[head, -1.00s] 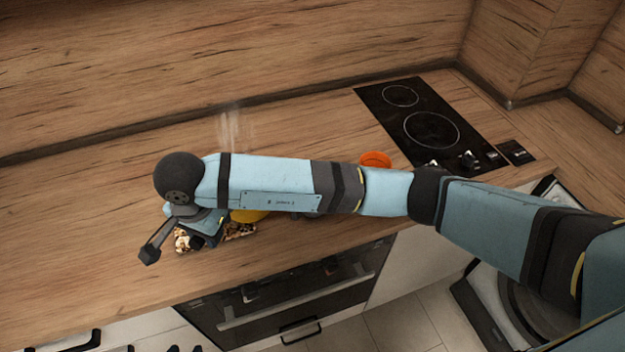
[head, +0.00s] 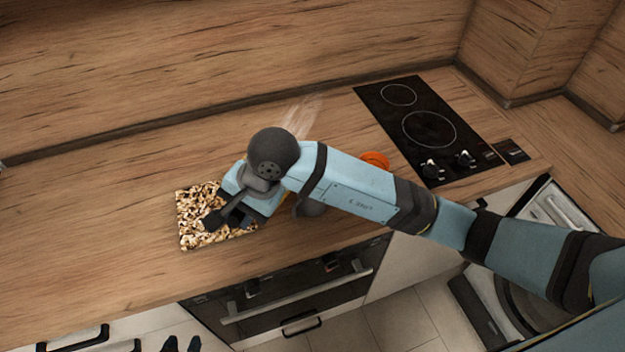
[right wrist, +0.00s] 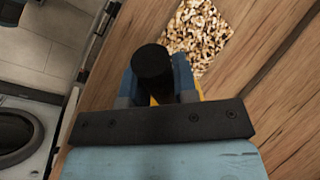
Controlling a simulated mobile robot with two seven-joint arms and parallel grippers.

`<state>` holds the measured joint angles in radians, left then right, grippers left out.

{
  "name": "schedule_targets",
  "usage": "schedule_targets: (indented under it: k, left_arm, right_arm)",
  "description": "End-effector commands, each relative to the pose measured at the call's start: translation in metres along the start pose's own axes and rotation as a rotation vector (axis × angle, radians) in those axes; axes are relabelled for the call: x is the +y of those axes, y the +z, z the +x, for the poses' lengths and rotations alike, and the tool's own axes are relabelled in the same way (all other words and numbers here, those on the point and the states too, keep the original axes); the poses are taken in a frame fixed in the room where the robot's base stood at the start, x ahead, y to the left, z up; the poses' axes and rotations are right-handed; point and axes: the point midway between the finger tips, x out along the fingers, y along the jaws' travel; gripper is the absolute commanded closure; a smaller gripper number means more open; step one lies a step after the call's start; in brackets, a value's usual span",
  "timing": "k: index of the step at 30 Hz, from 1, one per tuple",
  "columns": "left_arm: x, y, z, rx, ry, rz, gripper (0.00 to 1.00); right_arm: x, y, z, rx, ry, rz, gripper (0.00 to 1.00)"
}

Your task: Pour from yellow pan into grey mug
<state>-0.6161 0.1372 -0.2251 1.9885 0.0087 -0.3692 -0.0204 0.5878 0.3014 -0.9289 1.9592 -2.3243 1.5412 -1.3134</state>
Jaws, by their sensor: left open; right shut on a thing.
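My right gripper (head: 248,200) is shut on the dark handle of the yellow pan, above the counter. In the right wrist view the black handle end (right wrist: 152,62) stands between the fingers. Only a sliver of the yellow pan (right wrist: 199,88) shows beside the right finger; my arm hides most of it in the head view, so its tilt and contents cannot be told. The grey mug (head: 309,208) is partly visible under my right forearm; its opening is hidden. My left gripper (head: 181,345) is open and empty at the bottom edge of the head view.
A speckled square board (head: 200,238) lies on the counter left of my right gripper. An orange round item (head: 375,160) stands behind my forearm. A black hob (head: 425,125) is at the back right. The counter at left is clear. Faint steam rises behind my wrist.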

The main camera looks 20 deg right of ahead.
Motion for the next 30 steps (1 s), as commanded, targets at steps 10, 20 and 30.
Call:
schedule_targets:
  k: [10,20,30]
  left_arm:
    - [0.001,0.000,-0.001,-0.002,0.001,-0.002,0.57]
    - [0.003,-0.002,-0.003,-0.003,0.004,-0.003,0.57]
    - [0.002,-0.004,-0.004,-0.001,0.002,-0.002,0.57]
  right_arm:
    - [0.001,-0.001,-0.005,-0.007,-0.022,-0.002,1.00]
    - [0.002,-0.002,-0.011,-0.018,-0.038,0.000,1.00]
    - [0.003,-0.003,-0.016,-0.028,-0.057,0.000,1.00]
